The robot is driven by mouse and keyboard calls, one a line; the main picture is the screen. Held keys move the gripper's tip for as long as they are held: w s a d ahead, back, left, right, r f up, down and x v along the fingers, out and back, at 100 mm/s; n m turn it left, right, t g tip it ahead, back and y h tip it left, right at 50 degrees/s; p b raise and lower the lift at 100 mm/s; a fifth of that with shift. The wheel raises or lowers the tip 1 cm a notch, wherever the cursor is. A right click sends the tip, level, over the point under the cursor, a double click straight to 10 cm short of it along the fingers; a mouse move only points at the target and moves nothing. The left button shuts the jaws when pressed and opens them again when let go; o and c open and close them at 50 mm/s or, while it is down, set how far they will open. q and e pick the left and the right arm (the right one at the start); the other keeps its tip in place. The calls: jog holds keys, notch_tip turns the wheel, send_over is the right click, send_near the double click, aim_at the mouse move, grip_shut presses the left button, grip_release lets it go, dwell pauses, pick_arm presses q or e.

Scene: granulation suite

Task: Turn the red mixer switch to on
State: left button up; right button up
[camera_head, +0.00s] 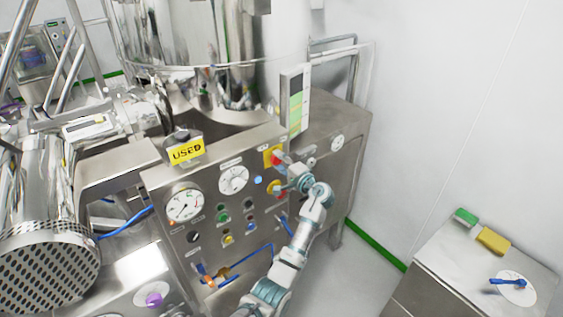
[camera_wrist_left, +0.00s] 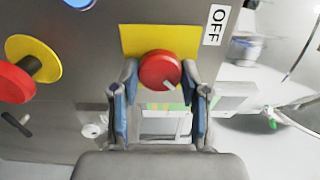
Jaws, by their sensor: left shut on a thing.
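The red mixer switch (camera_wrist_left: 158,69) is a round knob on a yellow square plate (camera_wrist_left: 133,38), with a small white mark at its lower right. An OFF label (camera_wrist_left: 215,25) is beside the plate. In the head view the switch (camera_head: 276,160) shows small on the steel control panel (camera_head: 163,178), partly hidden by my gripper. My left gripper (camera_wrist_left: 160,80) has one blue-padded finger on each side of the knob and is shut on it. It also shows in the head view (camera_head: 282,163). My right gripper is in neither view.
Another red knob on a round yellow plate (camera_wrist_left: 46,57) sits close by. The panel also carries dials (camera_head: 184,206), small buttons and a blue hose. A steel mixing vessel stands behind.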

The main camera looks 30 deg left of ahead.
pick_arm(q)
jog(key=o, duration=1.1)
jog(key=shift+a, duration=0.15)
jog(key=shift+o, duration=0.2)
jog(key=shift+w+a+f, duration=0.1)
jog(key=shift+a+f, duration=0.05)
jog(key=shift+a, duration=0.1)
jog(key=v, duration=1.2)
jog(key=shift+a+f, duration=0.15)
